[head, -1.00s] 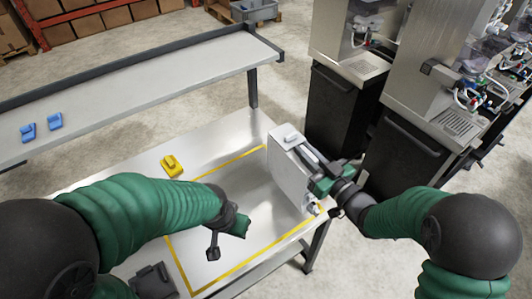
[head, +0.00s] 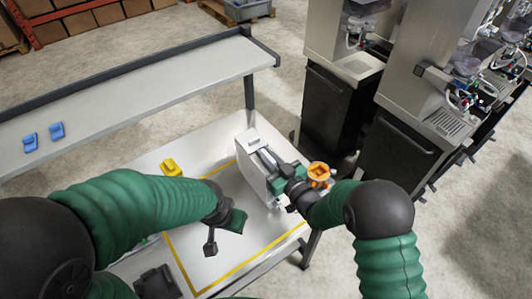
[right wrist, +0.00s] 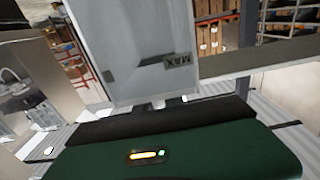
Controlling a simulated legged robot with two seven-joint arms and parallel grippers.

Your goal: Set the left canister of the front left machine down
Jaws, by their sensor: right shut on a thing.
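The canister (head: 250,170) is a tall, pale grey box, roughly upright, over the right part of the yellow-taped area on the metal table (head: 200,262). My right gripper (head: 277,172) is shut on it from the right side. The canister also fills the upper middle of the right wrist view (right wrist: 140,85), where a MAX label shows on its wall. I cannot tell whether its base touches the table. My left gripper (head: 224,228) hangs over the taped area, left of the canister and apart from it; its jaw opening is unclear.
A yellow part (head: 170,167) lies at the table's back left. An orange part (head: 319,172) shows by the right edge, beside my right gripper. Blue pieces (head: 56,131) lie on the raised shelf (head: 140,95). Dispensing machines (head: 430,85) stand at the right. The taped area's middle looks clear.

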